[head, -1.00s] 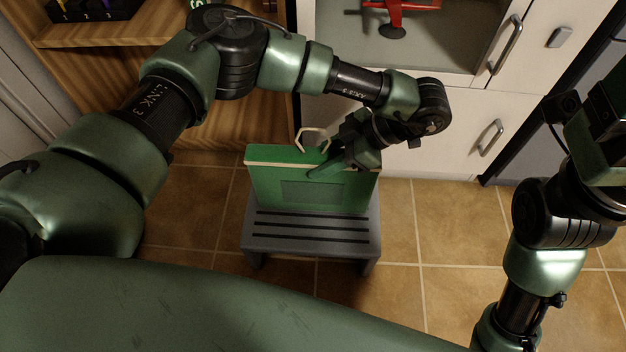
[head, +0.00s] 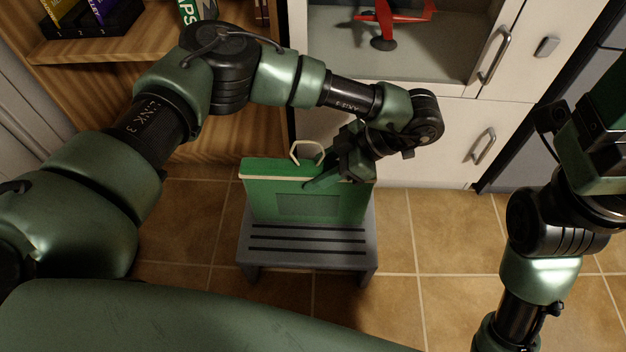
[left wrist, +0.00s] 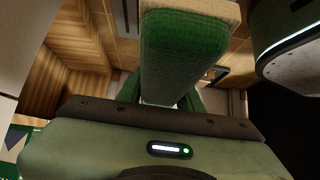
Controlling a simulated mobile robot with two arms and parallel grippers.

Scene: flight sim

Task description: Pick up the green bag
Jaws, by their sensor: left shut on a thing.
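The green bag (head: 270,198) stands upright on a grey slatted stool (head: 300,240) in the head view. It has a pale top edge, a light loop handle on top and a darker panel on its front. My left gripper (head: 322,182) is at the top of the bag, right of the handle, and is shut on the bag. In the left wrist view the green bag (left wrist: 182,55) fills the space ahead of the gripper, with its pale edge at the top. The left fingers are mostly hidden there. My right arm shows at the right of the head view, but its fingertips are out of view.
A wooden shelf (head: 150,75) with boxes stands at the back left. A white cabinet (head: 440,140) with metal handles stands behind the stool, with a red toy plane (head: 392,18) in its opening. The tiled floor (head: 445,225) right of the stool is clear.

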